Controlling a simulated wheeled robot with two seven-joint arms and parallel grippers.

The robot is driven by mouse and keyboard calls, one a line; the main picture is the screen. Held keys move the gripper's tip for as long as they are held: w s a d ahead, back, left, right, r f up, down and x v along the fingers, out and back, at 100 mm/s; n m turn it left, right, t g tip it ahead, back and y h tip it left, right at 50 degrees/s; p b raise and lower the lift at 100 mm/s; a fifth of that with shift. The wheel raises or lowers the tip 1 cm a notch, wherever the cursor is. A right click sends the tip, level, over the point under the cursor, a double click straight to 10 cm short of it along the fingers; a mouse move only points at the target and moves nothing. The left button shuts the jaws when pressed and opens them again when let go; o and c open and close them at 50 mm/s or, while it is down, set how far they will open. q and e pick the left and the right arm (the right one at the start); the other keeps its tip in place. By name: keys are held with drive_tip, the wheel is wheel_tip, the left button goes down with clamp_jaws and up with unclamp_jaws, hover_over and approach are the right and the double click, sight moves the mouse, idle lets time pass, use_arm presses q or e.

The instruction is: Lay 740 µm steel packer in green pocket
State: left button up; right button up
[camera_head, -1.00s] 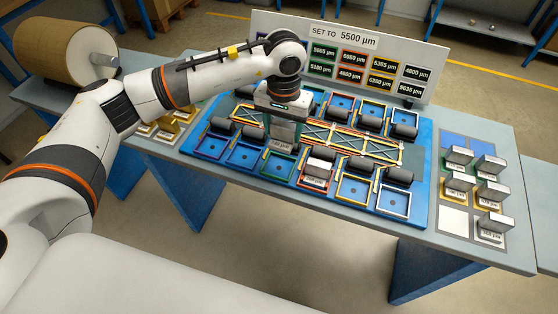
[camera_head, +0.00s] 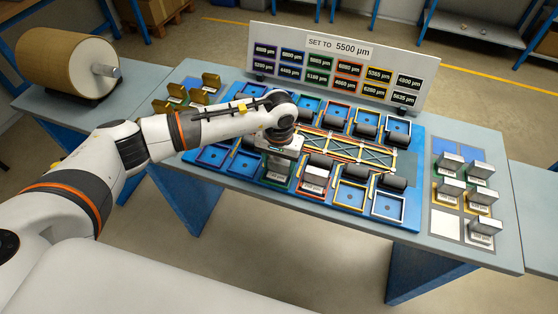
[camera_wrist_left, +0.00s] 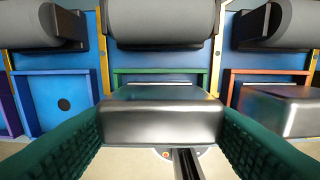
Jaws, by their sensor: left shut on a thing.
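My left gripper (camera_head: 279,163) is shut on a steel packer (camera_wrist_left: 162,122), a shiny metal block held between its green finger pads in the left wrist view. The green pocket (camera_wrist_left: 160,71) is a green-rimmed frame in the near row of the blue board; the packer is over it and hides most of its floor. In the head view the gripper and packer cover most of this pocket. I cannot tell whether the packer touches the pocket floor. The packer's thickness label is not readable. My right gripper is not in view.
An orange-red pocket (camera_wrist_left: 272,72) to the right holds another steel block (camera_wrist_left: 288,108). A blue pocket (camera_wrist_left: 62,100) to the left is empty. Grey rollers stand behind the pockets. Several steel blocks (camera_head: 452,163) stand at the table's right. A sign board (camera_head: 345,70) stands behind.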

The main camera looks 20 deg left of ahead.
sight(279, 161)
use_arm(q)
drive_tip(key=shift+f, duration=0.2)
drive_tip(key=o, duration=1.1)
drive_tip(key=shift+r, duration=0.1)
drive_tip(key=shift+o, duration=0.2)
drive_tip(key=shift+r, duration=0.35)
wheel_tip(279, 161, up, 12)
drive_tip(key=b, duration=0.4)
drive_tip(key=shift+f, duration=0.2)
